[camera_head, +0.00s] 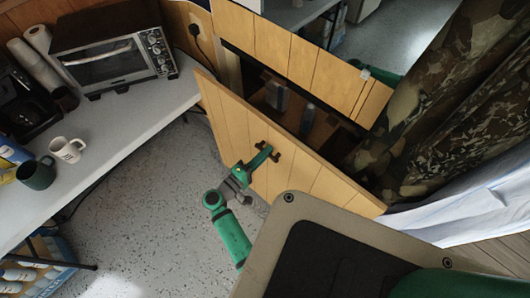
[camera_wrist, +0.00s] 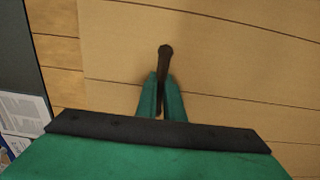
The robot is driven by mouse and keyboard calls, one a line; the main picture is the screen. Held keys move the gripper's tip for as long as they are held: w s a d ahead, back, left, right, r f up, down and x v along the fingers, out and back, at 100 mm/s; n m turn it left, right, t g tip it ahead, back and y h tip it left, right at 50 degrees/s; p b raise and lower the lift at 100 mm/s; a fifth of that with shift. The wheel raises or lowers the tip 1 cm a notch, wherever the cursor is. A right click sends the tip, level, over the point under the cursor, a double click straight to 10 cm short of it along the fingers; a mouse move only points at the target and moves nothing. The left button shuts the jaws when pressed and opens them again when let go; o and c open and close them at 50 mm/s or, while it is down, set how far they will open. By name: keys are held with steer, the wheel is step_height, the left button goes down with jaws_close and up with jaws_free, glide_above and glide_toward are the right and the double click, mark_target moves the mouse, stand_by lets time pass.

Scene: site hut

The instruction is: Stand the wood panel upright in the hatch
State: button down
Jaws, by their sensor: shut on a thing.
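The wood panel (camera_head: 296,165) is a flat board of light planks with a dark handle (camera_head: 279,158) on its near face. It stands tilted in front of the hatch (camera_head: 262,82), a dark opening in the plank wall, and hides its lower part. My gripper (camera_head: 265,153) is shut on the handle. In the wrist view, the green fingers (camera_wrist: 160,98) close around the dark handle (camera_wrist: 165,52), with the panel (camera_wrist: 220,60) filling most of the picture behind. I cannot tell whether the panel's lower edge touches anything.
A white table (camera_head: 120,115) on the left holds a toaster oven (camera_head: 115,50), a white mug (camera_head: 67,149) and a green mug (camera_head: 36,173). A camouflage curtain (camera_head: 450,80) hangs close to the panel's right end. Speckled floor (camera_head: 150,200) is clear between table and panel.

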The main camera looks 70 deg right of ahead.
steer(key=s+d+f, duration=0.2)
steer(key=d, duration=0.6)
steer(key=shift+s+d, duration=0.35)
stand_by(0.5)
steer(key=shift+f, duration=0.1)
steer(key=shift+s+d, duration=0.1)
steer(key=shift+d, duration=0.15)
stand_by(0.3)
steer(key=shift+s+d, duration=0.2)
steer(key=shift+d, duration=0.6)
steer(key=shift+x, duration=0.75)
steer(key=shift+s+d, duration=0.1)
steer(key=shift+d, duration=0.1)
steer(key=shift+s+d+f, duration=0.15)
steer(key=shift+s+d, duration=0.05)
steer(key=shift+d, duration=0.45)
steer(key=shift+s+d, duration=0.1)
steer(key=shift+d, duration=0.1)
stand_by(0.4)
